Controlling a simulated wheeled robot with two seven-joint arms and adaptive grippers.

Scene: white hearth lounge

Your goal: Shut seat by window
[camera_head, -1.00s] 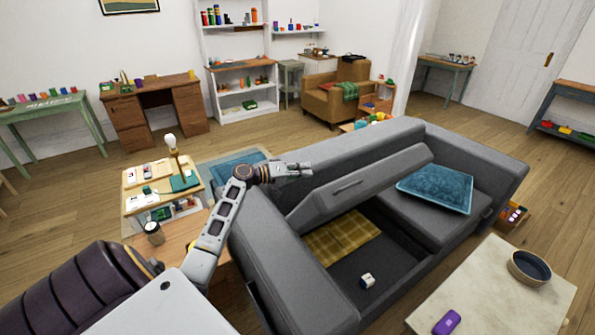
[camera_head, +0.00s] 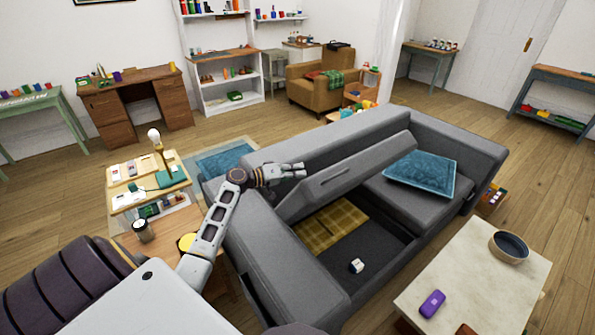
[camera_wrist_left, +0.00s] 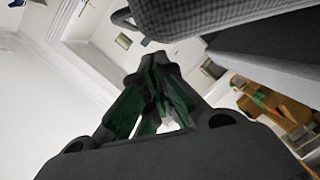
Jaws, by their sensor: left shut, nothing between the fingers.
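The grey sofa (camera_head: 285,275) fills the middle of the head view. Its left seat (camera_head: 345,178) is tilted up as a lid with a dark slot in its face, and the storage space (camera_head: 375,245) below is open. A yellow checked blanket (camera_head: 331,224) and a small white item (camera_head: 356,265) lie inside. My left gripper (camera_head: 299,171) is shut and empty, at the left end of the raised seat near the backrest; whether it touches cannot be told. In the left wrist view the shut fingers (camera_wrist_left: 158,75) show below a grey upholstered edge (camera_wrist_left: 270,40). My right gripper is not in view.
A blue cushion (camera_head: 420,174) lies on the sofa's other seat. A pale coffee table (camera_head: 470,285) with a dark bowl (camera_head: 509,247) and a purple item (camera_head: 432,303) stands in front. A side table with a lamp (camera_head: 155,140) stands left of the sofa.

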